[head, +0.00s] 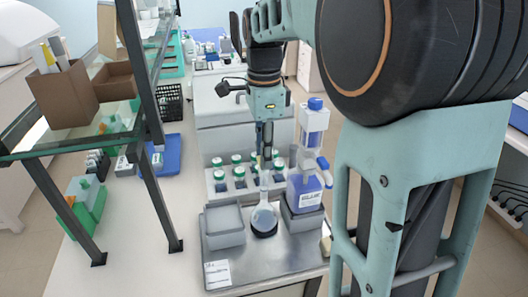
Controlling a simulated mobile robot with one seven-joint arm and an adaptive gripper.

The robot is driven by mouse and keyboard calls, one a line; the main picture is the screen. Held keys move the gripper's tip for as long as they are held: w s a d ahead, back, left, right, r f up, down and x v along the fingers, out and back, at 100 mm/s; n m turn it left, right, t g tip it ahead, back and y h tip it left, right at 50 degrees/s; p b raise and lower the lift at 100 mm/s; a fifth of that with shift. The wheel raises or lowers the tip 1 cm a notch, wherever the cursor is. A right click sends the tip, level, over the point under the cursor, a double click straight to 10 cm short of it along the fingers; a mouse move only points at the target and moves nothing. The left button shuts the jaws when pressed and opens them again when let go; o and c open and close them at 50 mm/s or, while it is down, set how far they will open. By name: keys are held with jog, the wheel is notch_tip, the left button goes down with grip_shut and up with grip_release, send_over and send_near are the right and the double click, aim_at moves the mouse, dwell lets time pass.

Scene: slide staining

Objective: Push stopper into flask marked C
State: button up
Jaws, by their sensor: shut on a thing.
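A round-bottomed clear flask (263,220) with pale contents stands upright on a dark ring on the metal tray (222,248). Its narrow neck rises to my gripper (264,160). My gripper points down, directly above the flask, and its fingers are shut on a small stopper at the top of the neck. The stopper is mostly hidden by the fingers, and I cannot tell how deep it sits in the neck. The letter on the flask is too small to read.
A blue-capped wash bottle (305,190) stands close to the right of the flask. A grey open box (224,226) is close on the left. A rack of several green-capped bottles (222,182) stands behind. A metal-framed shelf (145,75) rises at the left.

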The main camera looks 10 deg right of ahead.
jog(key=shift+f, duration=0.25)
dwell(0.5)
jog(key=o, duration=0.8)
jog(key=shift+o, duration=0.7)
jog(key=o, duration=0.3)
jog(key=shift+r+p, duration=2.7)
jog(key=shift+r, duration=0.35)
